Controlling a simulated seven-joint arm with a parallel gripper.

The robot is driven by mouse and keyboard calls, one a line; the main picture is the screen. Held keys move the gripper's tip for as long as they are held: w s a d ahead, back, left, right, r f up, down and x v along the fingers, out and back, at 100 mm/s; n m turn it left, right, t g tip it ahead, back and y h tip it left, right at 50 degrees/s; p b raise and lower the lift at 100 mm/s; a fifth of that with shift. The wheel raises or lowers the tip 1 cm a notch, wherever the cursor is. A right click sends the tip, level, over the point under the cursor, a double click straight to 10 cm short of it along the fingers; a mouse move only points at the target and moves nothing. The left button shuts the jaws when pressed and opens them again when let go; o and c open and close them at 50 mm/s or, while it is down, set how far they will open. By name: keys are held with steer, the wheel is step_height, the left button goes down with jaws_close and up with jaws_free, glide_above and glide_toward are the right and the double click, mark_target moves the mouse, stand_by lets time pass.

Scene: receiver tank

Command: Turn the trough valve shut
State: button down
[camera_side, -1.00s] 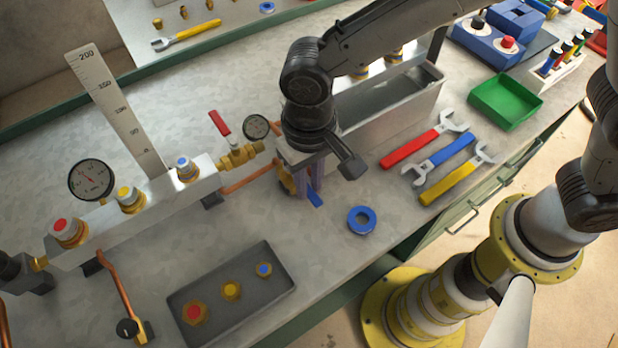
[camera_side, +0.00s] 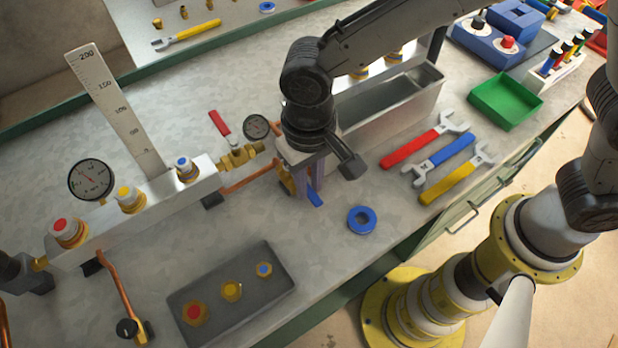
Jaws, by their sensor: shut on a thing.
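The metal trough (camera_side: 392,108) stands at the upper middle of the bench. At its near left end is a brass valve (camera_side: 286,184) with a blue handle (camera_side: 315,199), mostly hidden by my gripper. My gripper (camera_side: 308,186) points down over this valve and is shut on the blue handle, whose end shows below the fingers. The exact angle of the handle is hard to tell. A separate valve with a red lever (camera_side: 219,123) sits on the pipe to the left, apart from my gripper.
Red, blue and yellow wrenches (camera_side: 440,165) lie to the right of my gripper. A blue ring (camera_side: 361,220) lies near the front edge. A green tray (camera_side: 506,101) is at right.

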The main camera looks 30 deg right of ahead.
steer(key=shift+a, duration=0.1)
stand_by(0.3)
steer(key=shift+w+a+m, duration=0.1)
steer(key=shift+a+m, duration=0.5)
steer(key=shift+m, duration=0.6)
steer(key=m, duration=0.1)
steer(key=a+m, duration=0.1)
steer(key=shift+w+a+m, duration=0.2)
steer(key=shift+w+m, duration=0.05)
steer(key=shift+m, duration=0.05)
steer(key=m, duration=0.1)
steer(key=a+m, duration=0.1)
steer(key=shift+w+a+m, duration=0.15)
steer(key=shift+w+m, duration=0.25)
steer(key=m, duration=0.1)
steer(key=w+a+m, duration=0.1)
steer(key=shift+r+m, duration=0.1)
steer(key=shift+m, duration=0.2)
steer(key=w+m, duration=0.1)
steer(key=m, duration=0.1)
steer(key=w+a+m, duration=0.1)
steer(key=m, duration=0.1)
steer(key=shift+w, duration=0.1)
steer(key=shift+w+a+m, duration=0.1)
steer(key=shift+w+m, duration=0.35)
steer(key=shift+m, duration=0.45)
steer(key=shift+w+m, duration=0.45)
steer(key=shift+m, duration=0.45)
steer(key=c, duration=0.8)
jaws_free()
